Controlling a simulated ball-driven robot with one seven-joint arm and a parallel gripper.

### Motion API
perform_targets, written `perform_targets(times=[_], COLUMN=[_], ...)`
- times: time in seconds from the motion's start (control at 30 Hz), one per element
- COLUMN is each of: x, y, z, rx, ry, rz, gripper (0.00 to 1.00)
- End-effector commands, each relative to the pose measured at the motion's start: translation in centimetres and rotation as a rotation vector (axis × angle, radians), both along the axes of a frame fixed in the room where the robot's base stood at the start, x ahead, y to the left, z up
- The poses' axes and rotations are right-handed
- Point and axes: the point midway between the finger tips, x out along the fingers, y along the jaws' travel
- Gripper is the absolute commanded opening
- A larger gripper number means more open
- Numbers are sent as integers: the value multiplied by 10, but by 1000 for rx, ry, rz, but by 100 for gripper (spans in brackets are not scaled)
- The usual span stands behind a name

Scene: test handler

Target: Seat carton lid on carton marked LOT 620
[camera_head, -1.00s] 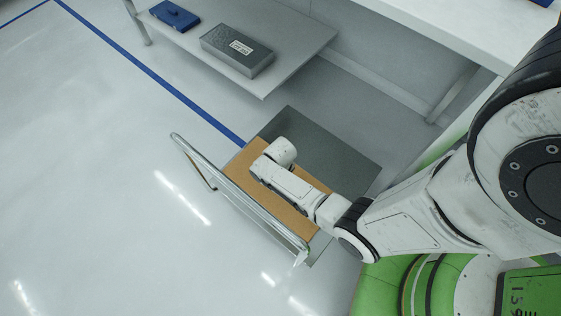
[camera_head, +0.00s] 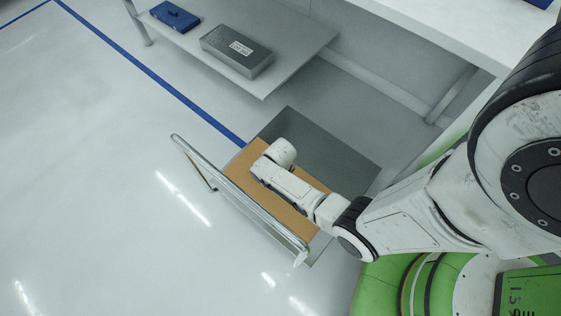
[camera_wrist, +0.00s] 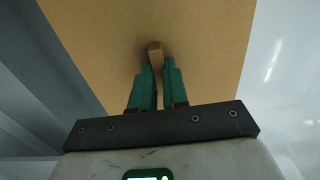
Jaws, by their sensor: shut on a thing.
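A brown cardboard panel (camera_head: 311,180), which looks like the carton lid, shows under my arm in the head view. In the wrist view the brown panel (camera_wrist: 92,38) fills the upper middle. A small brown block-shaped grip (camera_wrist: 154,50) stands out from it. My gripper (camera_wrist: 157,70) has its two green fingers shut on this grip. In the head view my wrist hides the fingers and the middle of the panel. I see no LOT 620 marking, and cannot tell whether a carton lies under the panel.
A grey platform cart (camera_head: 330,150) with a metal rail (camera_head: 243,205) stands below my arm. A low shelf (camera_head: 292,55) holds a grey box (camera_head: 228,58) with an unreadable white label and a blue case (camera_head: 175,15). The floor (camera_head: 90,180) at left is clear.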

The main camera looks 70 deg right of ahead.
Motion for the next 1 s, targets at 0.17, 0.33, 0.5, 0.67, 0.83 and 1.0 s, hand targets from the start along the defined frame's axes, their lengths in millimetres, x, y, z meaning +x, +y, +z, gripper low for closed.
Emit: perform_targets(times=[0.17,0.33,0.5,0.67,0.83,1.0], x=[0,0,0,0,0,0], y=[0,0,0,0,0,0], z=[-1,-5,-9,-12,-14,-14], rx=[0,0,0,0,-1,0], ry=[-1,-1,-1,-1,-2,-1], rz=[0,0,0,0,0,0], gripper=[0,0,0,0,0,0])
